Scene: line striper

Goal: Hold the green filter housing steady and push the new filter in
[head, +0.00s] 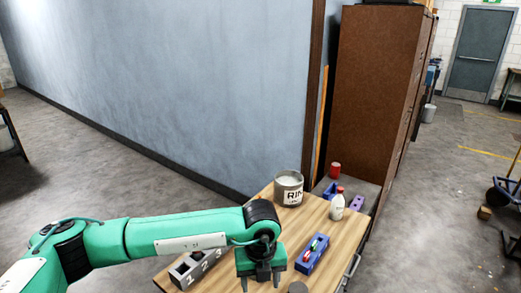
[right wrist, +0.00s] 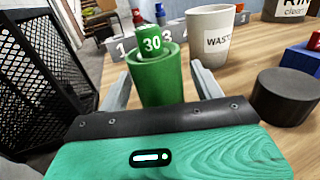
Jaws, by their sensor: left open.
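The green filter housing (right wrist: 158,85) stands upright on the wooden table in the right wrist view. A green filter marked 30 (right wrist: 151,42) stands in its top, tilted slightly, with much of it above the rim. My right gripper (right wrist: 160,75) has one finger on each side of the housing. A narrow gap shows at the right finger, so it looks open around the housing. In the head view my left gripper (head: 262,281) is open, pointing down over the table's near part. I cannot see anything between its fingers. The housing is not visible in the head view.
A grey block numbered 1 2 3 (head: 198,268) lies left of my left gripper. A blue tray (head: 312,254) lies to its right. A grey tin (head: 289,188) and a white bottle (head: 337,207) stand farther back. A waste cup (right wrist: 210,38) and a dark cylinder (right wrist: 287,96) flank the housing's right side.

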